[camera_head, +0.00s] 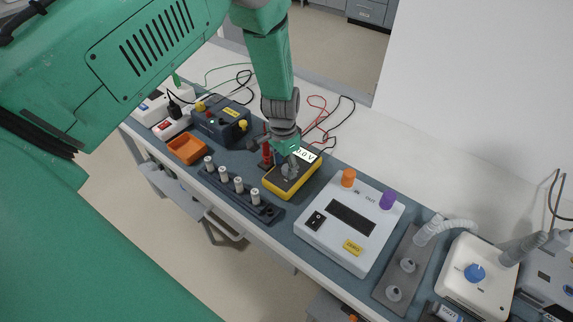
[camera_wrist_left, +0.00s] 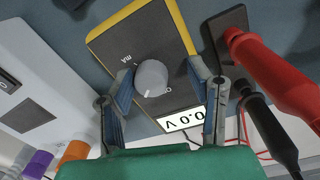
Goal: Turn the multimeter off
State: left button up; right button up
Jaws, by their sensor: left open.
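The multimeter (camera_head: 274,191) is a yellow-edged, dark-faced box lying on the bench mat. In the left wrist view the multimeter (camera_wrist_left: 113,52) has a grey round dial (camera_wrist_left: 151,78) with a white pointer mark. Its lit display (camera_wrist_left: 181,119) reads 0.0 V. My left gripper (camera_head: 289,166) is over the multimeter in the head view and hides part of its face. In the left wrist view my left gripper (camera_wrist_left: 161,70) is open, with one finger on each side of the dial. Gaps show beside the dial; whether a finger touches it I cannot tell. My right gripper is not in view.
Red and black probes (camera_wrist_left: 270,75) stand close beside the multimeter. A rack of posts (camera_head: 232,190), an orange tray (camera_head: 187,149) and a dark power supply (camera_head: 220,123) are to the left. A white device (camera_head: 350,220) stands to the right.

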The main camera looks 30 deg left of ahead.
pick_arm(q)
jog(key=shift+d+r, duration=0.1)
jog(key=shift+d, duration=0.1)
jog(key=c, duration=0.8)
jog(key=shift+d+r, duration=0.1)
jog(key=shift+d, duration=0.2)
grip_shut()
jog(key=shift+w+d, duration=0.1)
jog(key=shift+d, duration=0.15)
jog(key=shift+a, duration=0.4)
